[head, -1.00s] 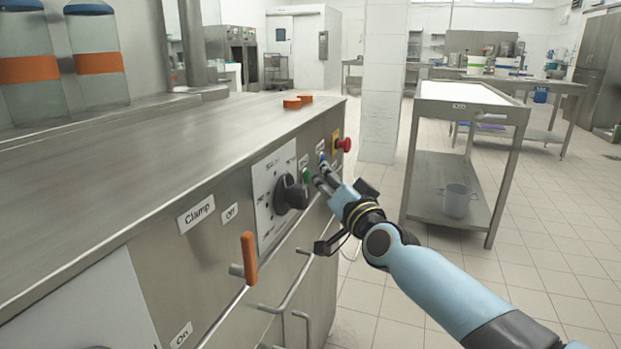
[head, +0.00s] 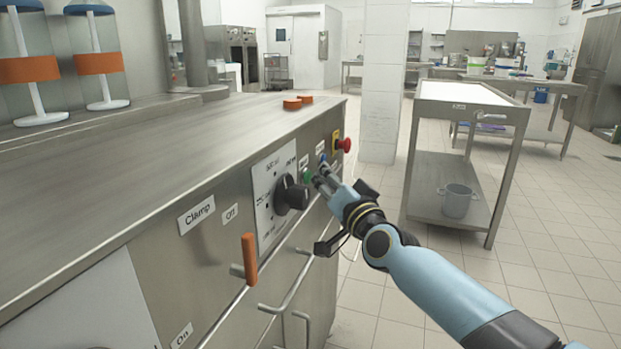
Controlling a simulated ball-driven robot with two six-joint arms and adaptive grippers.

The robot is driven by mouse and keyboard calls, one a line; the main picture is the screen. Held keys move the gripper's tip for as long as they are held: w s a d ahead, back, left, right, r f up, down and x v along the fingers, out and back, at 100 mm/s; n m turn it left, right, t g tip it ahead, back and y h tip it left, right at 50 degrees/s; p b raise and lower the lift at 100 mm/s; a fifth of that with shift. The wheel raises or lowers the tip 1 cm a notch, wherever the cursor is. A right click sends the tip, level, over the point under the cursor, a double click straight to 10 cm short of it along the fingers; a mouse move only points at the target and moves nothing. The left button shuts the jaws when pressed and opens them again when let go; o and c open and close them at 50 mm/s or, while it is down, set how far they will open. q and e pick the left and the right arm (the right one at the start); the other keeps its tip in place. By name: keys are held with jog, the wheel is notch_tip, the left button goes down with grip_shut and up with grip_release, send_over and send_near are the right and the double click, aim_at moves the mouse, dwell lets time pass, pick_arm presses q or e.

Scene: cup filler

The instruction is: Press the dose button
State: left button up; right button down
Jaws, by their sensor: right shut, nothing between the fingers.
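On the machine's front panel, a green button (head: 307,176) and a blue button (head: 322,157) sit side by side, each under a small label too small to read. I cannot tell by label which is the dose button. My right gripper (head: 321,173) is shut and empty, with its fingertips at the panel close to the blue button and just right of the green one. I cannot tell whether the fingertips touch the blue button, as they partly cover that spot. My left gripper is not in view.
A red mushroom button (head: 344,145) lies just beyond my fingertips. A black dial (head: 291,195) and an orange clamp lever (head: 249,259) are nearer. Two clear cylinders (head: 95,58) with orange bands stand on the machine top. A steel trolley (head: 466,104) stands right, with open floor between.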

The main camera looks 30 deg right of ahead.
jog(key=shift+s+d, duration=0.25)
jog(key=shift+s, duration=0.1)
jog(key=s+d+p, duration=0.1)
jog(key=s+d, duration=0.3)
jog(key=shift+s, duration=0.3)
dwell(0.5)
